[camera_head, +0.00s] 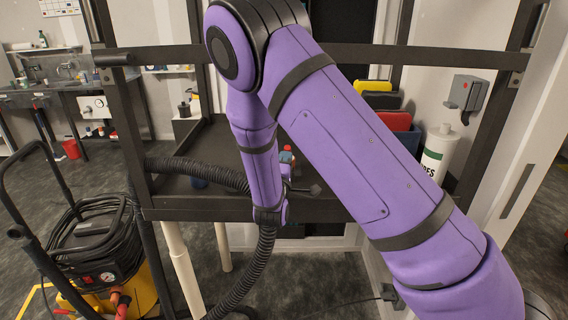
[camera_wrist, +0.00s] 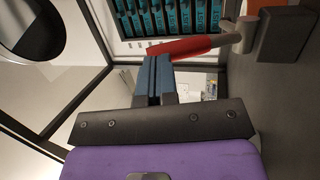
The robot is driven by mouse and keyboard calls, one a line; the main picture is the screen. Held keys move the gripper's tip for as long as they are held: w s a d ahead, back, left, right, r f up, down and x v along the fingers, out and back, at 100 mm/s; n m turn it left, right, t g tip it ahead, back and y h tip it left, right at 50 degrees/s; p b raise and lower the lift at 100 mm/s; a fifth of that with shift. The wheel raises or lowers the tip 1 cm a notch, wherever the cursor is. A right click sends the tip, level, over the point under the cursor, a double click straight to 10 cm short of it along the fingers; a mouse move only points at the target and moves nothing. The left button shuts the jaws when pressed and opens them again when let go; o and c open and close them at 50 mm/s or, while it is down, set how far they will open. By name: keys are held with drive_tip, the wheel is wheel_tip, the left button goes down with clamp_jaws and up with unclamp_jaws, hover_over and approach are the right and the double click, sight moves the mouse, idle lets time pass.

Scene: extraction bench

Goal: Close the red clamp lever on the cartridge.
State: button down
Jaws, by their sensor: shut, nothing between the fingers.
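The red clamp lever (camera_wrist: 185,46) shows in the wrist view as a red handle on a metal shaft, joined to a dark block (camera_wrist: 285,36) at the right. My gripper (camera_wrist: 154,60) is shut and empty, its blue-grey fingers side by side. Their tips are at the left part of the red handle in the picture; I cannot tell whether they touch it. In the head view my purple arm hides most of the work area. A small red and blue thing (camera_head: 287,155) shows beside my forearm; I cannot tell what it is. I cannot make out the cartridge for certain.
A dark frame surrounds the bench tray (camera_head: 215,145). A black corrugated hose (camera_head: 205,167) runs across its front edge. A row of teal labelled items (camera_wrist: 175,18) shows beyond the lever. A white cylinder (camera_head: 438,152) and coloured bins (camera_head: 390,120) stand at the right.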

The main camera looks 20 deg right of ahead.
drive_tip(key=shift+w+d+r+n+g+y, duration=0.2)
drive_tip(key=shift+w+r+g+y, duration=0.2)
drive_tip(key=shift+w+r+g, duration=0.15)
drive_tip(key=shift+w+d+r+n+g+y, duration=0.1)
drive_tip(key=shift+w+d+r+g+y, duration=0.1)
drive_tip(key=shift+w+r+g+y, duration=0.35)
drive_tip(key=shift+w+d+r, duration=0.15)
drive_tip(key=shift+w+r, duration=0.1)
drive_tip(key=shift+w, duration=0.4)
drive_tip(key=v, duration=1.1)
drive_tip(key=shift+r, duration=0.15)
